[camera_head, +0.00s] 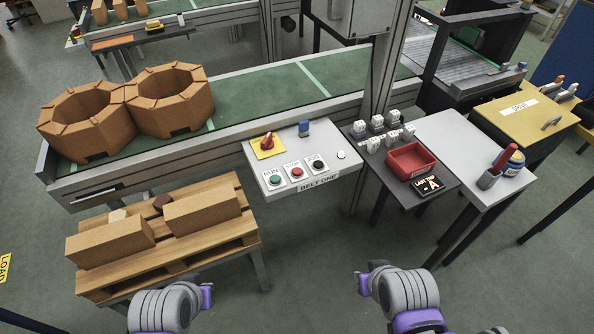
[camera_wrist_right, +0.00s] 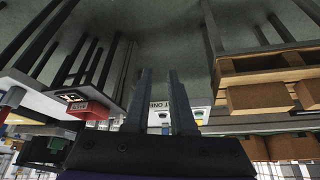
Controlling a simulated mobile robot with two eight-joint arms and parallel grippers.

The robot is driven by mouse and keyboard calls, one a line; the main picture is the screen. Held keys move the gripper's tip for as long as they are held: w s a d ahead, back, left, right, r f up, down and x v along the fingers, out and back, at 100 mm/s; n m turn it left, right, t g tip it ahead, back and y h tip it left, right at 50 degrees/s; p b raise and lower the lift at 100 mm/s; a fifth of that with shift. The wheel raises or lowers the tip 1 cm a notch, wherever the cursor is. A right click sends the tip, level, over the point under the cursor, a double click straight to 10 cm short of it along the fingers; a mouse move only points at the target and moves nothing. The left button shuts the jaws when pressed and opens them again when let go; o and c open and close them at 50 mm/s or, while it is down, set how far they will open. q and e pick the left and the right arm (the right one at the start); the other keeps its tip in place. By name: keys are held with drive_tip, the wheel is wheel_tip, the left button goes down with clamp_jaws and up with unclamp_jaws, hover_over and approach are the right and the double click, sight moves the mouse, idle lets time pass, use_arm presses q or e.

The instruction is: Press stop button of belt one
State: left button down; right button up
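The belt one panel (camera_head: 325,181) is a light grey box beside the conveyor in the middle of the head view. Its red STOP button (camera_head: 297,172) sits between the green RUN button (camera_head: 275,180) and the black JOG button (camera_head: 318,165). A red rotary switch (camera_head: 267,140) on a yellow plate is behind them. My right gripper (camera_wrist_right: 160,75) is open and empty in the wrist view, with part of the panel showing upside down between and beyond its fingers. It touches no button. In the head view both arms show at the bottom edge; the left gripper's fingers are not visible.
A pallet (camera_head: 242,229) with brown blocks stands left of the panel. The conveyor (camera_head: 250,95) carries two octagonal brick rings. A dark table with a red bin (camera_head: 410,160) and a white table (camera_head: 452,142) stand right. Floor between my arms and panel is clear.

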clamp_jaws()
idle(1.1)
